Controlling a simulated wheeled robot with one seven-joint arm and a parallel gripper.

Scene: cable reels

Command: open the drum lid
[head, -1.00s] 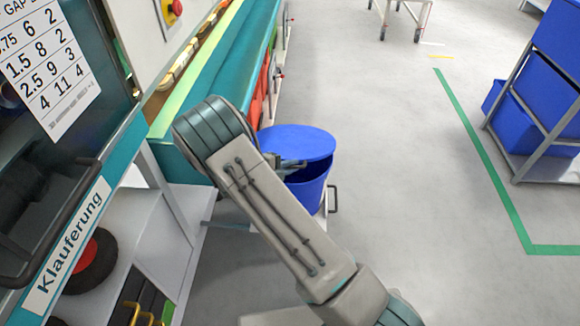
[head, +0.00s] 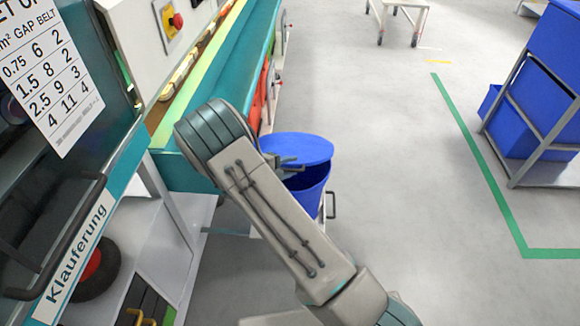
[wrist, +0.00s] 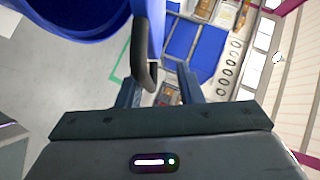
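The blue drum (head: 312,188) stands on the floor beyond my arm in the head view. Its round blue lid (head: 300,148) is tilted up, with a dark gap between it and the drum rim. My gripper (head: 287,163) is at the lid's left side, partly hidden by my arm. In the wrist view, a blue curved part (wrist: 75,25) fills the upper left, and a dark bar handle (wrist: 142,55) hangs beside it. My gripper (wrist: 160,88) has its fingers apart, with the handle's lower end between them, nearer the left finger. Contact cannot be told.
A teal machine bench (head: 185,165) runs along the left, close to my arm. A rack with blue bins (head: 535,110) is at right. The grey floor between drum and rack is clear.

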